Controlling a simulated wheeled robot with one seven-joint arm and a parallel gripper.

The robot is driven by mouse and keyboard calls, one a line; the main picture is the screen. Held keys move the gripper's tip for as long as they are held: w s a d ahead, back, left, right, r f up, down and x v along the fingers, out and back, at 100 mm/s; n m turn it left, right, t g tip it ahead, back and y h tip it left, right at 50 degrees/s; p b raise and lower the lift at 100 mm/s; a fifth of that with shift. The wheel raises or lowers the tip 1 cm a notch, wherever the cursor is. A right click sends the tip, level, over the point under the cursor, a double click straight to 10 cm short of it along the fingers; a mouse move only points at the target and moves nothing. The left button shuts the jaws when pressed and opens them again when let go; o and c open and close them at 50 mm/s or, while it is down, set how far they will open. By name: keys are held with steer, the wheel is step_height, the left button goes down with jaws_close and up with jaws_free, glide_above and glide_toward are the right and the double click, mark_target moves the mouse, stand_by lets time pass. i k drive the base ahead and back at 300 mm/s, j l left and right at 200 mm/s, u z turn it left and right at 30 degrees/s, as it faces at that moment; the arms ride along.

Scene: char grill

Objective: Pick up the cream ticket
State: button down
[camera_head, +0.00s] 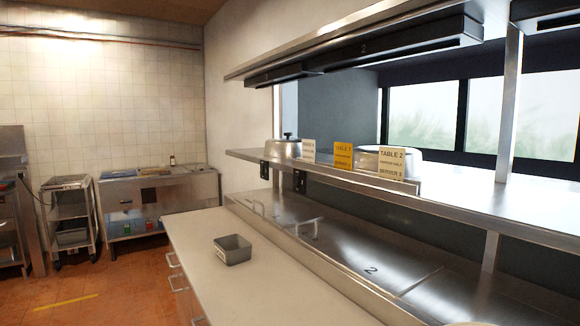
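Three tickets stand upright in a row on the steel pass shelf. The cream ticket (392,162), printed "TABLE 2", is at the right, in front of a silver domed lid. A yellow ticket (343,155) stands in the middle. A smaller-looking pale ticket (308,150) stands at the left, beside another lidded pot; its tone is close to cream too. Nothing covers the cream ticket's face. My gripper is not in view.
The steel shelf (470,214) runs above a steel counter with lids (340,250). A grey bin (232,249) sits on the pale worktop (270,295). Silver lids (286,148) stand behind the tickets. An upper shelf hangs overhead. Open floor lies at left.

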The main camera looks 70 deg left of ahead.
mark_target(390, 161)
steer(key=u, duration=1.85)
